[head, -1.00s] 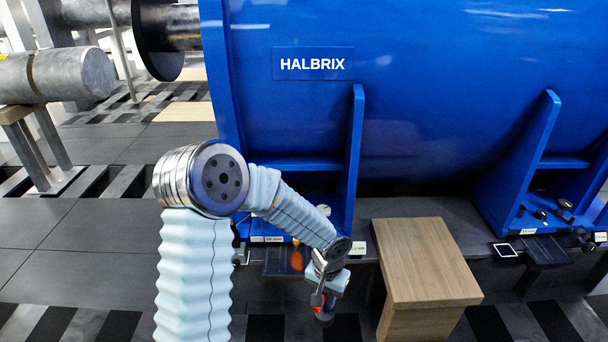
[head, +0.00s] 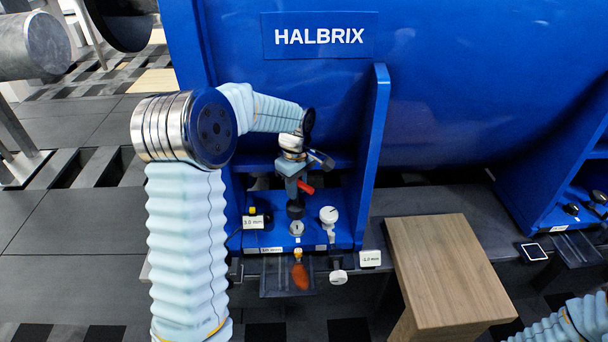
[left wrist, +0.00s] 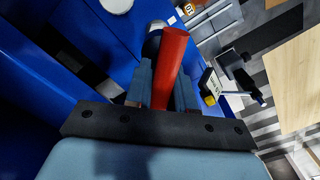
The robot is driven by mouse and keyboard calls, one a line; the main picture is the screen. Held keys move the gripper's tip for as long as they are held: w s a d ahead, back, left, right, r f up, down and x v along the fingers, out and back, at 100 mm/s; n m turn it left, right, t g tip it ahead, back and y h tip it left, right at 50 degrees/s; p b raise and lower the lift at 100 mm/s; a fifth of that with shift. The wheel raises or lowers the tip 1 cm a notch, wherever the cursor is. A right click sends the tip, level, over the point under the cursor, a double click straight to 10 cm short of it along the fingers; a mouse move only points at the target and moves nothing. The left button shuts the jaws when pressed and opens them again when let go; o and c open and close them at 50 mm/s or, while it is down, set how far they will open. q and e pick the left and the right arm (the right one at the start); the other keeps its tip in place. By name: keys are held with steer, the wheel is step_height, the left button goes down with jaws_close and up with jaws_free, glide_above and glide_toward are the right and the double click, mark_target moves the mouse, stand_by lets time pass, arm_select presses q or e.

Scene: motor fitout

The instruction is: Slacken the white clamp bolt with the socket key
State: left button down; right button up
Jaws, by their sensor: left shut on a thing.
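My left gripper (head: 300,178) is shut on the socket key (head: 306,187), whose red handle shows just beside the fingers. The key's dark lower end (head: 295,209) points down over the motor foot. In the left wrist view the red handle (left wrist: 172,62) stands between the two fingers. A pale round head (head: 297,228), which looks like the white clamp bolt, sits on the blue foot just under the key. I cannot tell whether the key touches it. My right gripper is out of view.
A white dial gauge (head: 329,215) stands close right of the key, and a small readout (head: 253,222) to its left. A blue upright rib (head: 368,160) rises at the right. A wooden block (head: 440,260) stands at the right.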

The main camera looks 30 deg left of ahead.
mark_target(296, 204)
arm_select(q)
steer(key=shift+w+a+r, duration=0.1)
steer(key=shift+w+r, duration=0.1)
steer(key=shift+w, duration=0.1)
steer(key=m+p, duration=0.1)
steer(key=m, duration=0.3)
steer(key=shift+s+r, duration=0.1)
steer(key=m+p, duration=0.1)
steer(key=m, duration=0.3)
steer(key=m+p, duration=0.1)
steer(key=m, duration=0.4)
steer(key=shift+a+m, duration=0.1)
steer(key=shift+m, duration=0.9)
step_height(296, 204, down, 4)
steer(key=b, duration=0.2)
steer(key=shift+b, duration=0.4)
steer(key=shift+f+b, duration=0.6)
steer(key=shift+f, duration=0.35)
